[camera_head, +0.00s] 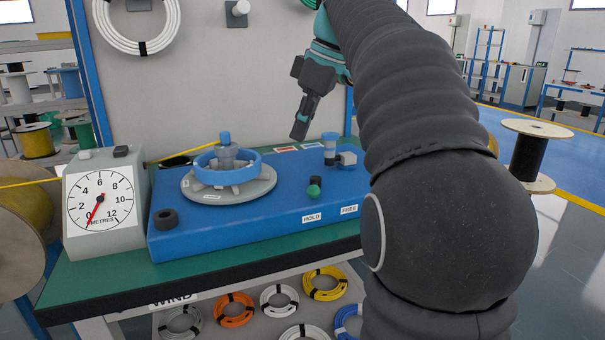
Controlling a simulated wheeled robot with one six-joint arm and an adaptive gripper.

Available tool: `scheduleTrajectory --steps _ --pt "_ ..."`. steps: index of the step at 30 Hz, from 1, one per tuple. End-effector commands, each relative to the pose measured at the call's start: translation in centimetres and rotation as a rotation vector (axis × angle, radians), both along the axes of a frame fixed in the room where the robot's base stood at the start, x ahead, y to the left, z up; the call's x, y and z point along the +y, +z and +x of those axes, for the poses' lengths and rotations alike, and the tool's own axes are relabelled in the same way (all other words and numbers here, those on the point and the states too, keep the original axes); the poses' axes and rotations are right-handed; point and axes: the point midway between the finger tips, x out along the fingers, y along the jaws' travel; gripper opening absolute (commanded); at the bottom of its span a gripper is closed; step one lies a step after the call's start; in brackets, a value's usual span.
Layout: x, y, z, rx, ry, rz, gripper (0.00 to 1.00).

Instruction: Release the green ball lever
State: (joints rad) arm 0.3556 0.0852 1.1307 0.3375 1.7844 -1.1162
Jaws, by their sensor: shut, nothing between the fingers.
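The green ball lever (314,190) stands on the front part of the blue machine base (240,232). Its green ball sits in front of a short dark part, above and between the HOLD label (312,218) and the FREE label (349,210). The ball appears nearer to HOLD. My gripper (299,130) is shut and empty. It points down in the air above and behind the lever, apart from it. My dark arm covers the right end of the blue base.
A blue-rimmed winding drum (228,168) sits on a grey disc left of the lever. A blue-topped post (330,146) stands behind the lever. A METRES dial (100,204) stands at left, its needle near 0. A yellow cable (187,154) runs behind.

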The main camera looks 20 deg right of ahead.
Motion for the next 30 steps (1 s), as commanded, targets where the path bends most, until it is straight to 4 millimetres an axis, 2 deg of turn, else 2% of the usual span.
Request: scheduleTrajectory --steps 5,20,24,30 --pt "0.4 -1.3 0.2 0.002 0.001 0.0 0.0" --pt "2.7 -9.6 2.2 0.003 0.001 0.0 0.0" --pt "1.0 -9.8 0.9 0.0 -0.005 0.0 0.0" --pt "-0.1 -10.1 -0.2 0.0 -0.003 0.0 0.0"
